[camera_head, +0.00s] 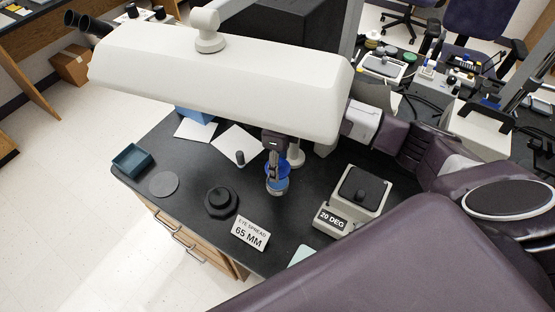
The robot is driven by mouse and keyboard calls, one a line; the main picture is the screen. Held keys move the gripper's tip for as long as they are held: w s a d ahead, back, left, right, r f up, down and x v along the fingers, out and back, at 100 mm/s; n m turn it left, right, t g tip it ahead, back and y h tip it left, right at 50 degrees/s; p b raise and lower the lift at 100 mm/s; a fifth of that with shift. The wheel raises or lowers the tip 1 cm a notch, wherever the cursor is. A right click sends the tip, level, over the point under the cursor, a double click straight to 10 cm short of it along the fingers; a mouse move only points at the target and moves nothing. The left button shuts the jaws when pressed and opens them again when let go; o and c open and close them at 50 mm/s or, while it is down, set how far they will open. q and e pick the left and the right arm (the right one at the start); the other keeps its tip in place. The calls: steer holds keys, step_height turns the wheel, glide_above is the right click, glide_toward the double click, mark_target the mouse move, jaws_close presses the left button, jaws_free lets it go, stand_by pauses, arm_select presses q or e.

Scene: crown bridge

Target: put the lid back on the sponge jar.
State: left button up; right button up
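A small round blue jar-like thing (277,185) stands on the black bench near its middle, with a brighter blue ring or lid at its top. My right gripper (273,172) points down at the top of this blue thing, its dark fingers overlapping it. I cannot tell whether the fingers grip a lid or whether lid and jar touch. The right arm comes in from the right and passes behind a large white overhead housing (220,85). My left gripper is not in view.
A black knobbed piece (221,200), a grey disc (163,184), a teal tray (132,160) and a short black cylinder (240,157) stand to the left. An "EYE SPREAD 65 MM" sign (250,234) is in front. A "20 DEG" block (353,200) stands right. A white post (295,153) is close behind.

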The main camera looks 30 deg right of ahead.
step_height(320, 180, down, 4)
steer(key=b, duration=0.2)
steer(key=shift+f+b, duration=0.2)
steer(key=shift+b, duration=0.2)
steer(key=shift+f+b, duration=0.4)
steer(key=shift+f, duration=0.05)
arm_select(q)
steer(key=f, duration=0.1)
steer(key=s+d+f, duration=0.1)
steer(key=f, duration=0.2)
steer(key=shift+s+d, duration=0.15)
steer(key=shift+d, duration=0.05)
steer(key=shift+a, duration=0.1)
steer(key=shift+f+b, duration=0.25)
steer(key=shift+b, duration=0.05)
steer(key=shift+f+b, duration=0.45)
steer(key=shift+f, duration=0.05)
arm_select(e)
steer(key=shift+f, duration=0.2)
stand_by(0.7)
stand_by(0.3)
steer(key=o, duration=1.6)
steer(key=shift+c, duration=0.2)
